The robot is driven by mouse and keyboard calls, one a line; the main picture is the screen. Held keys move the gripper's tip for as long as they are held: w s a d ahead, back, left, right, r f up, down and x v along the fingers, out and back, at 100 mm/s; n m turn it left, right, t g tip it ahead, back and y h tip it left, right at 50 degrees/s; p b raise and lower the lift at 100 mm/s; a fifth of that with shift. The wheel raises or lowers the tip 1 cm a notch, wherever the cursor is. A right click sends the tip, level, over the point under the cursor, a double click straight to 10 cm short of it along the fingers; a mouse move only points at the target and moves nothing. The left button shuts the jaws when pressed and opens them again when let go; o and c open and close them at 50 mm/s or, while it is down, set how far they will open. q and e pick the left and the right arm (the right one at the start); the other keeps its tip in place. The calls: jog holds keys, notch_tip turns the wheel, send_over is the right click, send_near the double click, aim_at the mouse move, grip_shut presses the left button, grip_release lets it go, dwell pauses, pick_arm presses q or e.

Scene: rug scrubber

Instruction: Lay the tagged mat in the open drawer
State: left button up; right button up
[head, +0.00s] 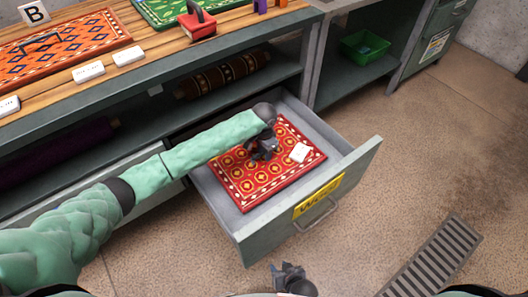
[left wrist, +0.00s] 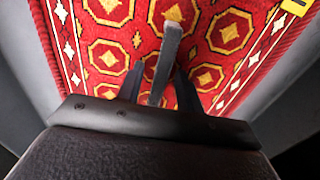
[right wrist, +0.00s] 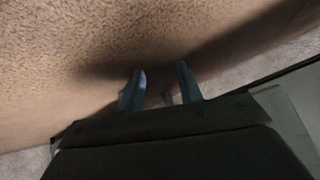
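The red mat (head: 241,183) with yellow medallions and a white tag (head: 299,152) lies flat in the open grey drawer (head: 232,217). My left gripper (head: 264,152) is low over the middle of the mat. In the left wrist view, a grey bar-like handle (left wrist: 165,60) stands over the mat between the fingers of my left gripper (left wrist: 159,80). The fingers look apart, with gaps beside the bar. My right gripper (head: 290,278) is in front of the drawer at the bottom. Its wrist view (right wrist: 160,75) shows the fingers apart over bare floor.
The drawer front carries a yellow label (head: 318,195) and a handle (head: 318,218). The bench above holds an orange mat (head: 60,52), a green mat (head: 160,8) and a red scrubber (head: 197,22). A rolled rug (head: 222,75) lies on the shelf. A floor grate (head: 435,258) is at right.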

pick_arm(q)
jog(key=shift+r, duration=0.4)
notch_tip(320, 180, up, 12)
jog(key=p, duration=0.1)
dwell(0.3)
